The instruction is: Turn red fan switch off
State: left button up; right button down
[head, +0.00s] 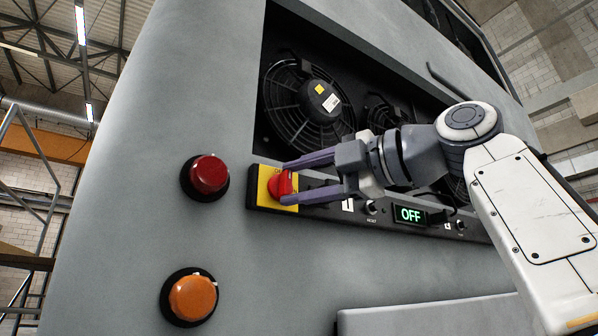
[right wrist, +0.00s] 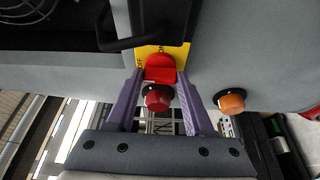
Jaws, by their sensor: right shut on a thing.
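The red fan switch (head: 279,186) is a rotary knob on a yellow plate (head: 264,195) at the left end of a black control strip. My right gripper (head: 288,183) reaches in from the right and is shut on the red knob, one finger above it and one below. In the right wrist view the red knob (right wrist: 160,68) sits between the tips of my two purple fingers (right wrist: 159,80), in front of the yellow plate. A small display (head: 409,215) on the strip reads OFF in green. My left gripper is not in view.
A red round lamp (head: 208,174) and an orange one (head: 193,298) stick out of the grey coach panel left of the strip. Fans (head: 305,105) sit in the open bay above the strip. Small knobs (head: 371,208) lie along the strip under my wrist.

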jog(key=shift+n, duration=0.4)
jog(key=shift+c, duration=1.4)
grip_release()
jog(key=v, duration=1)
jog(key=shift+s+b, duration=0.2)
jog(key=shift+b, duration=0.1)
jog(key=shift+d+r, duration=0.1)
